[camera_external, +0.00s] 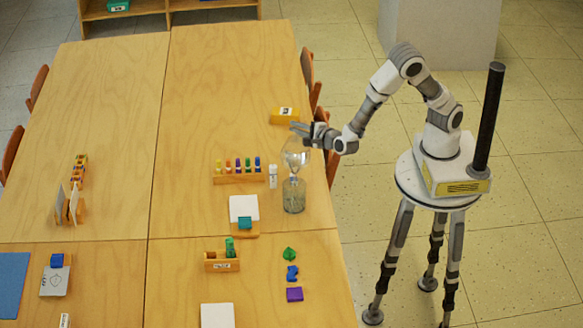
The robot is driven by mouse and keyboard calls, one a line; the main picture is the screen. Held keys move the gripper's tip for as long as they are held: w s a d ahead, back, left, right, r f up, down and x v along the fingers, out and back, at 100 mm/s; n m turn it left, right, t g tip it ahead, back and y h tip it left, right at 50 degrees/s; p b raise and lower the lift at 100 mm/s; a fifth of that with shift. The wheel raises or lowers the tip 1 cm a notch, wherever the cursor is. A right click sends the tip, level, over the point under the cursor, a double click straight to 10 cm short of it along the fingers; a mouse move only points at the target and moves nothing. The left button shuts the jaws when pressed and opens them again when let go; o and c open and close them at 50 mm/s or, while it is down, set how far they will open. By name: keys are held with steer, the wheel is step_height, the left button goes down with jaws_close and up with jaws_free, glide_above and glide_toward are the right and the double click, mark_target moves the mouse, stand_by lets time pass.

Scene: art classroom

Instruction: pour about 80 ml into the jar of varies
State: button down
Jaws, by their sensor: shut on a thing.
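My gripper (301,131) is at the right edge of the long wooden table, shut on a clear rounded glass vessel (296,155). The vessel is above a clear glass jar (293,196) that stands upright on the table. The vessel's lower end is at the jar's mouth; I cannot tell whether they touch. The jar looks greyish green inside, and its liquid level is too small to read. The fingertips are small and partly hidden against the glass.
A small white bottle (273,177) stands just left of the jar, beside a wooden rack (239,179) of coloured vials. Small coloured blocks (292,273) lie in front.

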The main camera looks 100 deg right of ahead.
steer(key=shift+w+a+r, duration=0.1)
steer(key=shift+a+r, duration=0.25)
steer(key=shift+a, duration=0.3)
stand_by(0.6)
steer(key=shift+m+y, duration=0.5)
steer(key=shift+y, duration=0.1)
steer(key=d+f+b, duration=0.3)
steer(key=shift+s+b, duration=0.25)
steer(key=shift+b, duration=0.05)
steer(key=shift+r+p, duration=0.3)
steer(key=shift+d+f+m+g+y+b, duration=0.25)
steer(key=shift+d+m+y+b, duration=0.2)
steer(key=shift+b, duration=0.25)
steer(key=shift+s+d+f+m+y+b, duration=0.1)
steer(key=shift+d+f+m+y+b, duration=0.3)
steer(key=shift+f+y+b, duration=0.45)
steer(key=shift+r, duration=0.25)
steer(key=s+d+f+m+y+b, duration=0.1)
steer(key=d+f+m+y+b, duration=0.3)
steer(key=f+b, duration=0.5)
steer(key=d+y+b, duration=0.2)
steer(key=d+b, duration=0.1)
steer(key=b, duration=0.1)
steer(key=shift+f+y, duration=0.35)
steer(key=shift+y, duration=0.05)
